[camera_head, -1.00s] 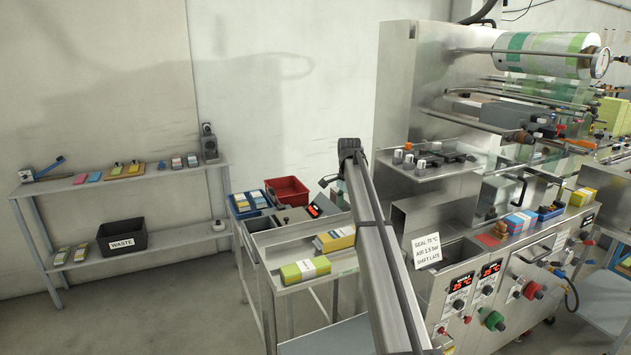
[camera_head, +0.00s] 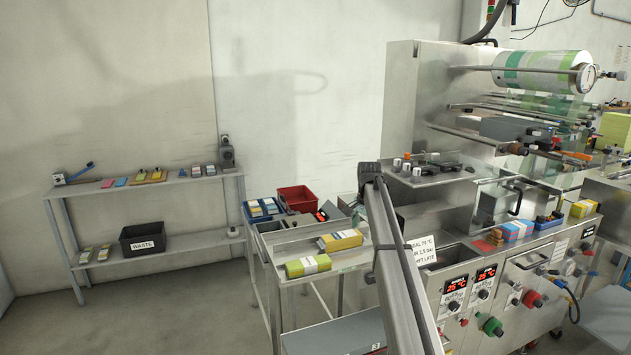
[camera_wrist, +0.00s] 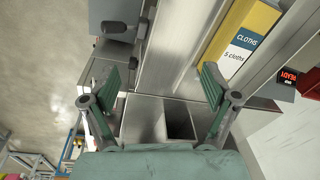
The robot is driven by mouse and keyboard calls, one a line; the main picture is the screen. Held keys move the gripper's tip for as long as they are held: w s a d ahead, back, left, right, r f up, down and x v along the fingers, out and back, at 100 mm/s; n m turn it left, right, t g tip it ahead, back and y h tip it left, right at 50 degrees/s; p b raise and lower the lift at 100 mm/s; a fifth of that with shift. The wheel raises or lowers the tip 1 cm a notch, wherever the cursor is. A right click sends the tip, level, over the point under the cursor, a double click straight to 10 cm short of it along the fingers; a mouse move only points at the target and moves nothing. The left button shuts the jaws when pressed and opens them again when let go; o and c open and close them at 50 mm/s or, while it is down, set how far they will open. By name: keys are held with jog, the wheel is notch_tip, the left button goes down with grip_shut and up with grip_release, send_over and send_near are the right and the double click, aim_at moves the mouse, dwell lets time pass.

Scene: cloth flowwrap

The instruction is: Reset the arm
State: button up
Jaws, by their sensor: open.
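My gripper (camera_wrist: 163,93) is open and empty in the wrist view, its two green-padded fingers spread wide above a steel trolley top with an open bin (camera_wrist: 180,121). A yellow pack labelled "CLOTHS" (camera_wrist: 240,45) lies beyond the right finger, apart from it. In the head view my arm rises from the bottom edge, and the gripper itself is hidden behind it. On the steel trolley (camera_head: 290,240) lie a yellow pack (camera_head: 340,240) and a green-yellow pack (camera_head: 308,265).
The wrapping machine (camera_head: 425,100) with its film roll (camera_head: 540,70) stands at right. A shelf (camera_head: 140,188) with a black WASTE bin (camera_head: 142,240) stands left. The floor between shelf and trolley is clear.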

jog(key=s+f+n+g, duration=0.1)
jog(key=s+f+n, duration=0.2)
jog(key=s+f, duration=0.95)
jog(key=s+f+n, duration=0.2)
jog(key=s+f, duration=0.8)
jog(key=f, duration=0.6)
jog(key=s+f+n+g, duration=0.1)
jog(key=s+f+n, duration=0.2)
jog(key=s+f, duration=0.95)
jog(key=s+f+g, duration=0.2)
jog(key=s+f, duration=0.3)
jog(key=s, duration=0.9)
jog(key=s+f+n+g, duration=0.1)
jog(key=s+f, duration=0.4)
jog(key=s, duration=0.9)
jog(key=s+f+g+b, duration=0.1)
jog(key=s+f, duration=0.4)
jog(key=s, duration=0.9)
jog(key=shift+n+g, duration=0.4)
jog(key=shift+g, duration=0.5)
jog(key=shift+s, duration=0.1)
